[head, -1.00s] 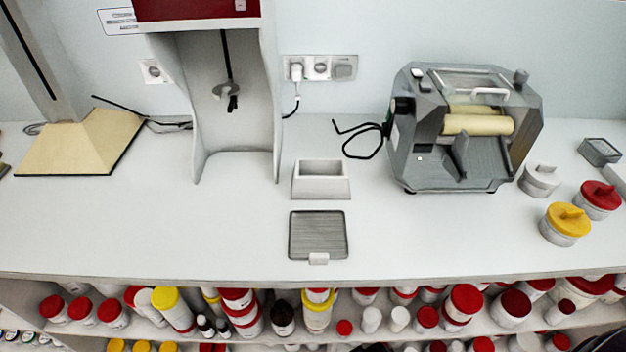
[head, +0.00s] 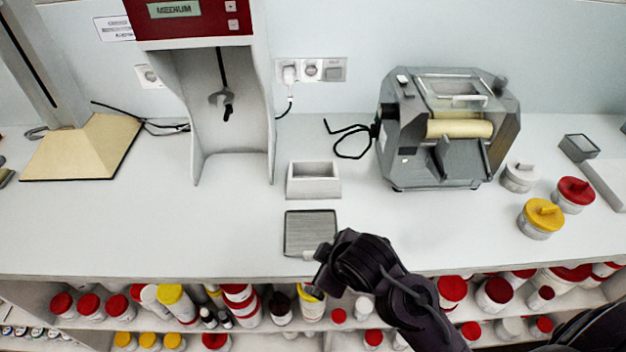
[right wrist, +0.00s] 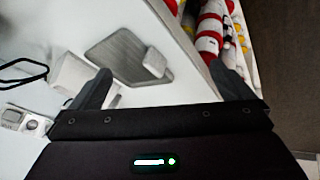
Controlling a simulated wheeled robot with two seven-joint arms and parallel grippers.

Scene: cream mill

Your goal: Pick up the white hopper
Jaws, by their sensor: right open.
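The white hopper (head: 314,186) is an open-topped rectangular box standing on the white counter, behind a flat grey tray with a small white tab. My right gripper (head: 318,272) comes in from the lower right and hangs by the counter's front edge, in front of the tray and apart from the hopper. In the right wrist view its jaws (right wrist: 163,85) are open and empty. There the hopper (right wrist: 72,74) shows just beyond the left finger, which hides part of it. My left gripper is not in view.
The grey tray (head: 311,231) lies between my right gripper and the hopper. A tall white machine with a red top (head: 196,18) stands behind left, a grey roller mill (head: 440,130) behind right. Lidded jars (head: 540,218) stand at right. The counter left of the tray is clear.

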